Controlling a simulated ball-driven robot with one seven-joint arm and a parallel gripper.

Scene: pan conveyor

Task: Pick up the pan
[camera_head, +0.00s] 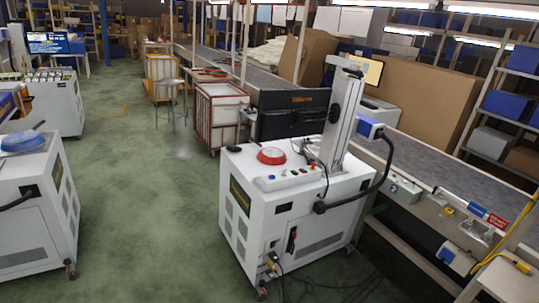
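A round red pan-like dish (271,156) with a paler inside sits on top of the white wheeled machine (285,205) right of centre. A blue round pan-like dish (22,142) sits on top of another white wheeled cabinet (32,195) at the left edge. A short dark piece, perhaps its handle, sticks up behind it. Which of the two is the task's pan I cannot tell. My gripper is not in view, and no part of it shows near either dish.
The green floor (150,215) is clear between the two machines. A column with a blue-ended head (369,127) stands on the right machine. A long grey conveyor (435,148) runs behind it. A red-framed cart (220,115) and a stool (171,98) stand farther back.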

